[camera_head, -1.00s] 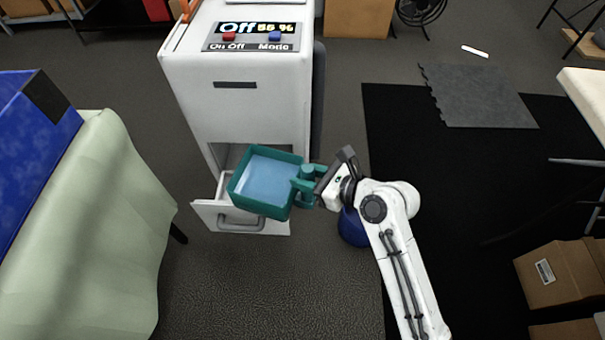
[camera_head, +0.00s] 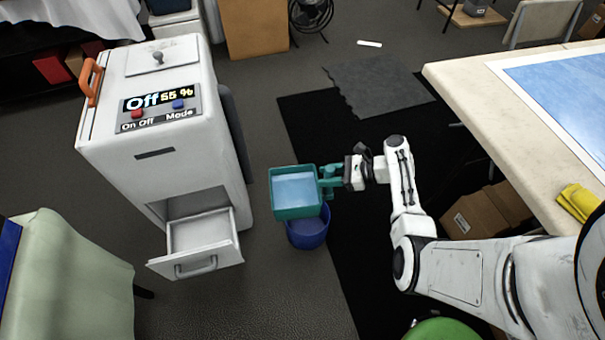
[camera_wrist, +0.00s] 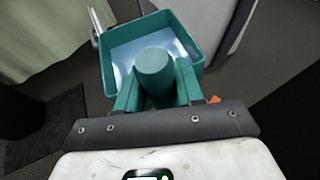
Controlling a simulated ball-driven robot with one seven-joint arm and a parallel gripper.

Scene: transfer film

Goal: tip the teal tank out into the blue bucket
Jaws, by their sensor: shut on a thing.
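The teal tank (camera_head: 296,212) is an open-topped box with pale blue water in it. It is held about level above the blue bucket (camera_head: 308,235), which stands on the floor and is partly hidden beneath the tank. My gripper (camera_head: 329,181) is shut on the tank's handle at its right side. In the wrist view the tank (camera_wrist: 190,38) is ahead of my gripper (camera_wrist: 155,92), with its handle between the fingers. The bucket does not show clearly in the wrist view.
The white machine (camera_head: 140,90) stands left of the tank with its drawer (camera_head: 205,240) pulled out. Its display reads Off, 55 %. A pale table (camera_head: 480,90) is at right, above cardboard boxes (camera_head: 480,218). Dark floor is open in front of the bucket.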

